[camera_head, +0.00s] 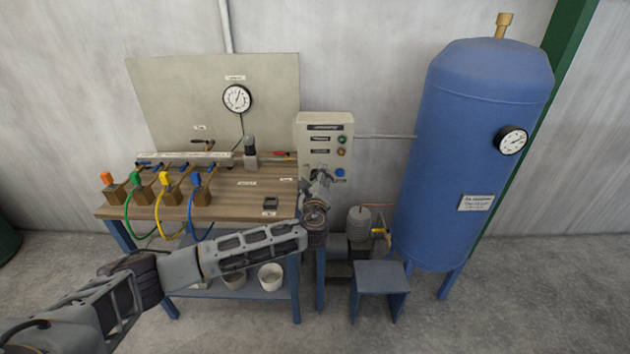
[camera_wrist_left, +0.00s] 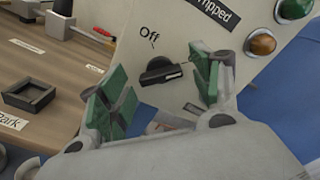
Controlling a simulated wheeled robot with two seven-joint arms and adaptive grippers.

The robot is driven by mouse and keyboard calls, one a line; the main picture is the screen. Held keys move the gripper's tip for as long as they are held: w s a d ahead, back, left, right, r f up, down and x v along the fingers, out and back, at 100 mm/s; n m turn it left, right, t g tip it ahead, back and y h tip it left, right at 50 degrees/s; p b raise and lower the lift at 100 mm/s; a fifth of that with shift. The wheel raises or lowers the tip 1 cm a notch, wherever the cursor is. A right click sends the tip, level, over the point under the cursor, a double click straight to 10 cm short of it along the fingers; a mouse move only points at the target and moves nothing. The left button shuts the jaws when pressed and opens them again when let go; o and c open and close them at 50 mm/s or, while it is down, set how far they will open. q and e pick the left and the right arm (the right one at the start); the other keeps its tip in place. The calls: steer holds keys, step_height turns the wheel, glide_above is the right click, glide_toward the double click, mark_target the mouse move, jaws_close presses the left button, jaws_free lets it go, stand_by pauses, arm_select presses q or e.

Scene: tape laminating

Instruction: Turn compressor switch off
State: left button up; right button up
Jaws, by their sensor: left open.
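The compressor switch is a black rotary knob (camera_wrist_left: 160,71) on the pale control panel (camera_wrist_left: 180,22). In the left wrist view the word "Off" stands above it, and the knob's long side lies roughly level in the picture. My left gripper (camera_wrist_left: 162,92) is open, with its green-padded fingers to either side of the knob and no visible contact. In the head view my left gripper (camera_head: 320,178) is in front of the lower part of the control box (camera_head: 312,135) and hides the knob. My right gripper is in neither view.
A wooden workbench (camera_head: 225,205) with colored hoses and a gauge board (camera_head: 180,100) stands left of the box. A blue tank (camera_head: 470,150) stands to the right.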

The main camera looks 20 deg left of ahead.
arm_select(q)
steer(key=shift+c, duration=1.2)
steer(key=c, duration=0.8)
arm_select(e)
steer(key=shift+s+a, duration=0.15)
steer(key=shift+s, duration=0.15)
